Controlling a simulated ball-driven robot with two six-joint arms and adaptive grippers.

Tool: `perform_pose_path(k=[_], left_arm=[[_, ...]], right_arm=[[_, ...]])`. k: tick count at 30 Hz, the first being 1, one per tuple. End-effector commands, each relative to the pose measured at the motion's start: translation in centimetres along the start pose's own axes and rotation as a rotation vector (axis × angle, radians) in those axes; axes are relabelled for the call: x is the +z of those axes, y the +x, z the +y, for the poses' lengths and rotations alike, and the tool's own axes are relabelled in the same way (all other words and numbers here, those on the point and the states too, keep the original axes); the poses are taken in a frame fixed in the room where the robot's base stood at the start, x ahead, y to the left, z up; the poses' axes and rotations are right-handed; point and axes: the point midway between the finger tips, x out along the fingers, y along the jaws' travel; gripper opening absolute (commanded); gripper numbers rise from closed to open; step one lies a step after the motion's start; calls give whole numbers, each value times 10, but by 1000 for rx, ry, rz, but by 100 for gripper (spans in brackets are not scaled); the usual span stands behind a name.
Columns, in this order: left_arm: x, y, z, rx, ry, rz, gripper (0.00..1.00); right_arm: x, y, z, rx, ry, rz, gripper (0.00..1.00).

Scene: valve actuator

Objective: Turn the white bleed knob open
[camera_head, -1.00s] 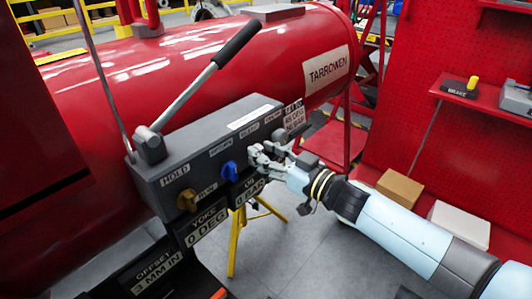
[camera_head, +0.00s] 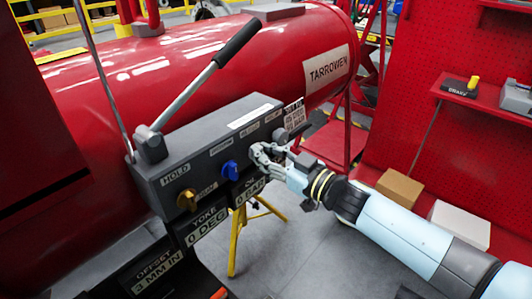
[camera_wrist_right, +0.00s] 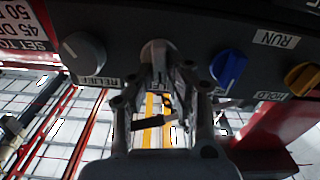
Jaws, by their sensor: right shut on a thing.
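How far the knob is turned cannot be told. My left gripper is not in view.
A yellow knob (camera_head: 186,200) sits left of the blue one. A grey knob (camera_wrist_right: 84,53) marked RELIEF is beside the white knob in the wrist view. A black-handled lever (camera_head: 236,44) rises from the box. A plate below reads 0 BAR (camera_head: 249,190).

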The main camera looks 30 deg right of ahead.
Motion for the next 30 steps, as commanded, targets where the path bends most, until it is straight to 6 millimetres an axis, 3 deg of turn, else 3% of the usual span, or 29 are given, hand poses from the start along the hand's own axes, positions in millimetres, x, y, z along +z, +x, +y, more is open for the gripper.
perform_pose_path(k=[30], left_arm=[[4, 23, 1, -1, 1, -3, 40]], right_arm=[[6, 0, -9, -1, -946, 1, 0]])
